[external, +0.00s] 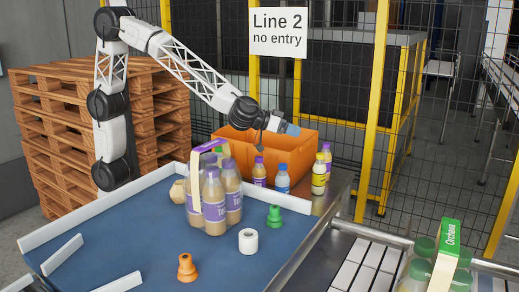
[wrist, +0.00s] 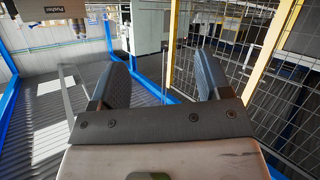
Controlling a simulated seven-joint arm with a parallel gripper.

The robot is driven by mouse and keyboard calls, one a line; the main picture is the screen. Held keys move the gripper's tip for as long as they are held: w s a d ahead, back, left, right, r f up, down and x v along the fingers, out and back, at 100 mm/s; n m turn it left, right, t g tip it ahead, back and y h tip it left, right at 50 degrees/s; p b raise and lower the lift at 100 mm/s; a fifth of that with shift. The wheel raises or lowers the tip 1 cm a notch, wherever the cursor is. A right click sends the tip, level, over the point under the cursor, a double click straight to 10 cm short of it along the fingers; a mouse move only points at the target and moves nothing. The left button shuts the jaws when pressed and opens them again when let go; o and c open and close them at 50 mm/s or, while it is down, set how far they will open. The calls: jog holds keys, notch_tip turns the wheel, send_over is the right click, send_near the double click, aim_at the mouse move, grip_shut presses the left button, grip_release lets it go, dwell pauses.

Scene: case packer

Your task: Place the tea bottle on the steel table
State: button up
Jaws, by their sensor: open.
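A pack of milky-brown tea bottles with purple caps and labels (external: 214,205) stands upright on the blue surface, under a purple and cream carrier strip. A single purple-capped bottle (external: 259,172) stands upright in front of the orange crate; I cannot read its label. Bare grey metal, which looks like the steel table (external: 338,190), shows at the right of the bottles by the crate. My gripper (external: 293,130) is in the air above the orange crate, pointing right, away from the bottles. In the wrist view its two fingers (wrist: 163,80) are apart with nothing between them.
The orange crate (external: 308,146) stands behind a blue-capped bottle (external: 282,180) and yellow bottles (external: 319,177). A green spool (external: 274,216), white roll (external: 248,241) and orange cone (external: 187,268) are on the blue surface (external: 140,235). White rails edge it. A wire fence (external: 345,75) stands behind.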

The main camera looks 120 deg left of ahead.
jog(key=s+d+r+m+h, duration=0.2)
jog(key=s+d+m+h, duration=0.6)
jog(key=s+d, duration=1.1)
jog(key=s+d+f+g, duration=0.1)
jog(key=s+f+g, duration=0.2)
jog(key=s, duration=0.7)
jog(key=s+f+m+g, duration=0.1)
jog(key=s+f+g, duration=0.1)
jog(key=s, duration=0.9)
jog(key=s+d+f+m+g, duration=0.1)
jog(key=s+f+g, duration=0.2)
jog(key=s, duration=0.8)
jog(key=shift+d+f+g, duration=0.3)
jog(key=shift+d+f, duration=0.05)
jog(key=shift+f, duration=0.25)
